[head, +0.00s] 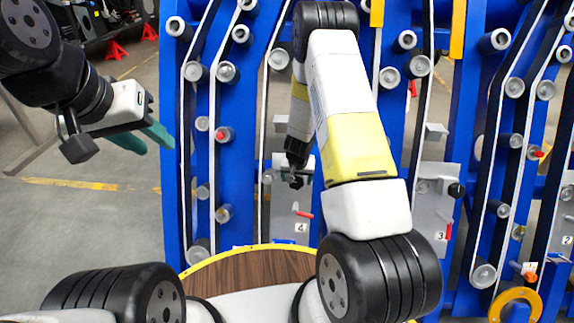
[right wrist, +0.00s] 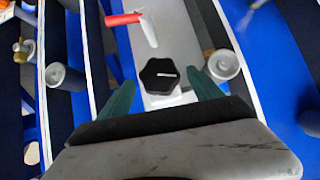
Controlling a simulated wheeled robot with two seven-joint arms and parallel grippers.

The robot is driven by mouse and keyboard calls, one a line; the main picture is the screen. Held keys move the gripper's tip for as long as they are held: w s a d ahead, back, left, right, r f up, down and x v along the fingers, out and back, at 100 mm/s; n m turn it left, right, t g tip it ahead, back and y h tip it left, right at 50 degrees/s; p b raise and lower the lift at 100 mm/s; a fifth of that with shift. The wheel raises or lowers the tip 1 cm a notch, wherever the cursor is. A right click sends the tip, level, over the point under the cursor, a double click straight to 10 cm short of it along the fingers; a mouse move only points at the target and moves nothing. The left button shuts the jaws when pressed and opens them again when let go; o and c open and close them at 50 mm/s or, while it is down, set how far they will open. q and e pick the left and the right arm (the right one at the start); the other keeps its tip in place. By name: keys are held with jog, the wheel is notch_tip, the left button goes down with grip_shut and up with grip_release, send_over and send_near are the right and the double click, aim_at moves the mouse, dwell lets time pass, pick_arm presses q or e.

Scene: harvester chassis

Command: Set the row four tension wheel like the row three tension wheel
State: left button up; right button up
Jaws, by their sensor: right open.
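The row four tension wheel (right wrist: 160,76) is a black lobed knob with a white mark pointing right in the right wrist view. My right gripper (right wrist: 161,82) is open, with one green finger on each side of the wheel. I cannot tell whether the fingers touch it. In the head view my right arm's end covers most of that wheel. The row three tension wheel (head: 456,190) is a black knob on the panel marked 3; its mark is too small to read. My left gripper (head: 145,139) is open and empty, left of the blue frame.
The row four panel (head: 301,229) carries a red lever (head: 303,215); the row three panel (head: 424,205) has one too (head: 448,231). Blue uprights with rollers and white belts surround both. An orange ring (head: 515,293) is at lower right. Open floor lies at left.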

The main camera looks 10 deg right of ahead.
aim_at(299, 181)
jog(key=shift+x, duration=1.5)
jog(key=c, duration=1.4)
jog(key=shift+s+d+m+t+y, duration=0.1)
jog(key=shift+m+t+y, duration=0.05)
jog(key=shift+m+y, duration=0.35)
jog(key=shift+d+m+t+y, duration=0.15)
jog(key=shift+m+y, duration=0.25)
jog(key=shift+m, duration=0.2)
jog(key=m+t+y, duration=0.1)
jog(key=m, duration=0.1)
jog(key=shift+a+m+y, duration=0.1)
jog(key=shift+m+y, duration=0.2)
jog(key=shift+y, duration=0.1)
jog(key=m+t+y, duration=0.2)
jog(key=m+t, duration=0.1)
jog(key=m, duration=0.1)
jog(key=shift+a+m, duration=0.1)
jog(key=shift+m, duration=0.3)
jog(key=shift+t, duration=0.3)
